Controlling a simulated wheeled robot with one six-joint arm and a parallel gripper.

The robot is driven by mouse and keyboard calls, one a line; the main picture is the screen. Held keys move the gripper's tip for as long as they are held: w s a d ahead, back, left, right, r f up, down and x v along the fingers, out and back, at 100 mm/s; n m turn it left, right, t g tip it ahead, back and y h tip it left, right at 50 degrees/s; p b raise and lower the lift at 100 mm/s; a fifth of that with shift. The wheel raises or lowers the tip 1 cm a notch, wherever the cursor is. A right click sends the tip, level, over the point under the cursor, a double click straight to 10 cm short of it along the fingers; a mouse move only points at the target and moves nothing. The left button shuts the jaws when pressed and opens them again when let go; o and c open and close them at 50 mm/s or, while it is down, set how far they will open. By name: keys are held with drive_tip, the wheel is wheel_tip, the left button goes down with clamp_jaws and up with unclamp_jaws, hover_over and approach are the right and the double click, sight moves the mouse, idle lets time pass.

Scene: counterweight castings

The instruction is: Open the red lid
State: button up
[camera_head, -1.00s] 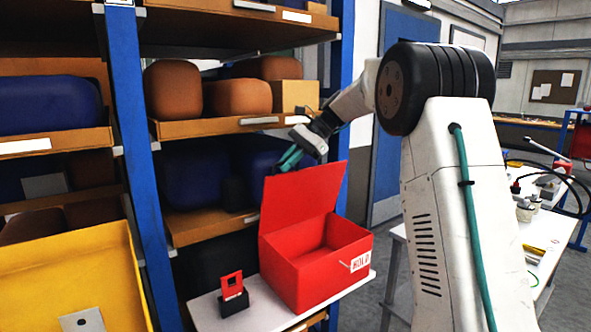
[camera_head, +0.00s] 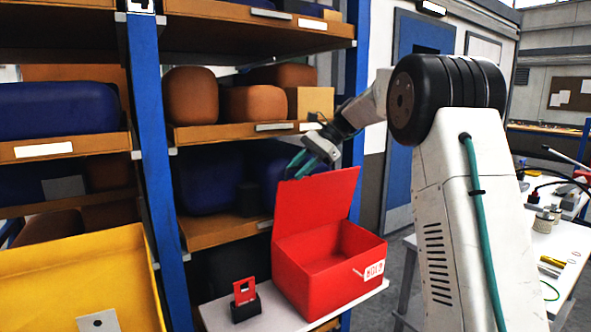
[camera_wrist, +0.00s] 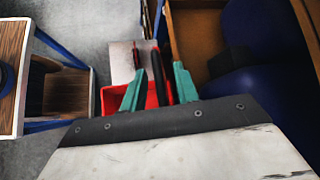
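The red lid (camera_head: 318,205) stands raised at the back of the red box (camera_head: 325,288), leaning slightly back, and the box's inside shows. The box has a white label on its front and sits on a white shelf top (camera_head: 260,315). My gripper (camera_head: 303,160) is just above and behind the lid's top edge, its green fingers pointing down and left. In the wrist view my gripper (camera_wrist: 158,84) has its two fingers apart, with part of the red box (camera_wrist: 115,99) beyond them. I cannot tell whether a finger touches the lid.
A small red tag in a black holder (camera_head: 244,300) stands left of the box. The rack's blue post (camera_head: 158,150) and shelves with blue and brown castings (camera_head: 255,103) are close by. A yellow bin (camera_head: 75,275) is at lower left. A white workbench (camera_head: 560,245) stands at right.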

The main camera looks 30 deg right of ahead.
drive_tip(key=v, duration=0.7)
drive_tip(key=shift+d+r, duration=0.2)
drive_tip(key=shift+d, duration=0.1)
drive_tip(key=shift+s, duration=0.1)
drive_tip(key=s+a+f+n+g+h, duration=0.1)
drive_tip(key=s+a+n+h, duration=0.25)
drive_tip(key=s+a, duration=0.55)
drive_tip(key=s+a+f+n+h, duration=0.15)
drive_tip(key=s+a+n, duration=0.35)
drive_tip(key=s, duration=0.8)
drive_tip(key=s+a+f+n+h, duration=0.1)
drive_tip(key=s+f+n+h, duration=0.1)
drive_tip(key=s+f, duration=0.4)
drive_tip(key=s+a+f+n+h, duration=0.1)
drive_tip(key=s+f+n, duration=0.3)
drive_tip(key=s, duration=1)
wheel_tip(320, 180, down, 3)
drive_tip(key=shift+s+f+n+t+h, duration=0.1)
drive_tip(key=shift+s+n+t+h, duration=0.1)
drive_tip(key=shift+n+t+h, duration=0.35)
